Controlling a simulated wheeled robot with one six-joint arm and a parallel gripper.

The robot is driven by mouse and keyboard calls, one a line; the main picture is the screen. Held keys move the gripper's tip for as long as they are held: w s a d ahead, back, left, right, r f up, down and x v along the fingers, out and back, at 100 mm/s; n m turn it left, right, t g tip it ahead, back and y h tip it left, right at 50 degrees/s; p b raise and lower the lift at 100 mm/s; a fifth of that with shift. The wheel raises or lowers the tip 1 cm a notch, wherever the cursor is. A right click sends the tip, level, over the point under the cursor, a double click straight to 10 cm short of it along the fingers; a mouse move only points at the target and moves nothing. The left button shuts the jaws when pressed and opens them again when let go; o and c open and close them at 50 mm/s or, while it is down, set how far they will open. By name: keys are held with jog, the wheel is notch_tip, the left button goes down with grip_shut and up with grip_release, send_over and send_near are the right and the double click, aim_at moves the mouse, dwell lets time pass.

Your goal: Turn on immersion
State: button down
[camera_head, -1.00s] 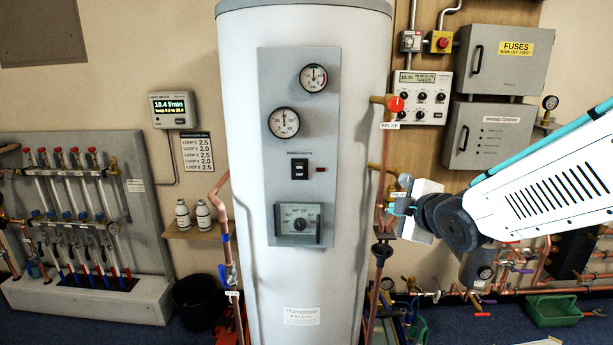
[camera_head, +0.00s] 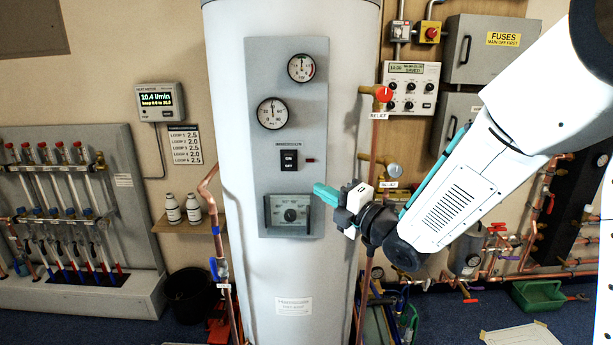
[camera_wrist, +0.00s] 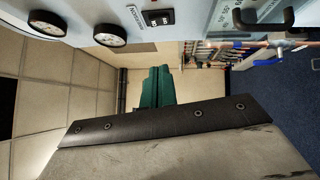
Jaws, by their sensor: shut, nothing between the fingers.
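The immersion switch (camera_head: 289,160) is a small black rocker marked ON and OFF on the grey panel (camera_head: 261,90) of the white cylinder (camera_head: 225,120). A small red lamp (camera_head: 310,160) sits to its right. My gripper (camera_head: 318,190) is shut and empty, its teal fingers pointing left at the panel, below and right of the switch. It appears apart from the switch; its gap to the panel is hard to judge. In the wrist view the switch (camera_wrist: 158,17) shows at the top, and the green fingers (camera_wrist: 157,88) are together at the centre.
A thermostat box (camera_head: 290,214) sits below the switch, close to my gripper. Two gauges (camera_head: 302,68) are above. A copper pipe with a red relief knob (camera_head: 383,94) runs along the cylinder's right side, near my wrist.

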aim_at(285, 160)
jog(key=x, duration=0.3)
jog(key=w+d+x, duration=0.1)
jog(key=x, duration=0.7)
jog(key=shift+w+d+r, duration=0.15)
jog(key=shift+w, duration=0.2)
jog(key=shift+w+r, duration=0.15)
jog(key=shift+w, duration=0.5)
